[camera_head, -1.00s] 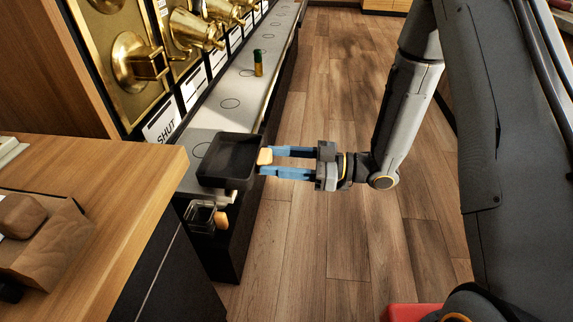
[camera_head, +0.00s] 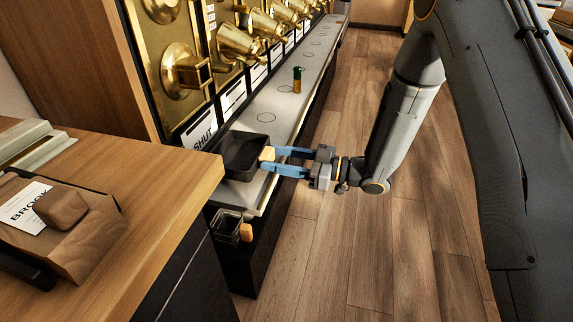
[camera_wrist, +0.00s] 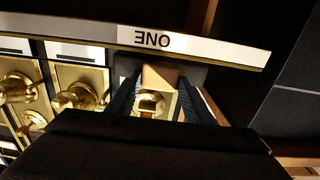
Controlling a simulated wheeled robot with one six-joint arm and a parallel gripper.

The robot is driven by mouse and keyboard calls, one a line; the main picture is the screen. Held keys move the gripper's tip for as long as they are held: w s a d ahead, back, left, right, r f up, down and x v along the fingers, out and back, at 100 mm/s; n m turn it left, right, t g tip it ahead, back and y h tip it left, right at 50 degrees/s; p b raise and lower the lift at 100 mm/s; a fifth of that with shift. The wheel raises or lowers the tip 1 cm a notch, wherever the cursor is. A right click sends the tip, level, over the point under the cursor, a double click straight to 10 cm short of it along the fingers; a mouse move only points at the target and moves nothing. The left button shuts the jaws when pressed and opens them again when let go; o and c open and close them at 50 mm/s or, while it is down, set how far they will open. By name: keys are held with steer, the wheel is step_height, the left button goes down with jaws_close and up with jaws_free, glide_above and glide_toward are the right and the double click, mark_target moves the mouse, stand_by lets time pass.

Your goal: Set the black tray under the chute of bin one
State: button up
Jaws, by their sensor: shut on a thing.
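The black tray (camera_head: 240,158) is an open rectangular tray with a light wooden handle (camera_head: 267,154). My gripper (camera_head: 270,161) is shut on that handle with its blue fingers, and also shows in the wrist view (camera_wrist: 157,95). The tray is at the near end of the pale ledge, below the nearest brass chute (camera_head: 188,72). I cannot tell whether it touches the ledge. In the wrist view, a pale strip marked "ONE" (camera_wrist: 152,40) crosses the top, and the wooden handle (camera_wrist: 159,76) shows between the fingers.
The ledge (camera_head: 280,120) runs away with printed circles and a small green-and-yellow cylinder (camera_head: 297,80). A wooden counter (camera_head: 150,190) with a paper bag (camera_head: 85,225) stands at left. The floor at right is clear.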

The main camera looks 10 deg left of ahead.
mark_target(275, 157)
steer(key=w+a, duration=0.2)
steer(key=a, duration=0.1)
steer(key=shift+b, duration=0.3)
steer(key=shift+w+f, duration=0.1)
steer(key=shift+f, duration=0.45)
steer(key=shift+f+b, duration=0.35)
steer(key=shift+f, duration=0.15)
steer(key=o, duration=1.7)
steer(key=shift+c, duration=0.2)
steer(key=d, duration=0.7)
steer(key=shift+s+d+p, duration=0.35)
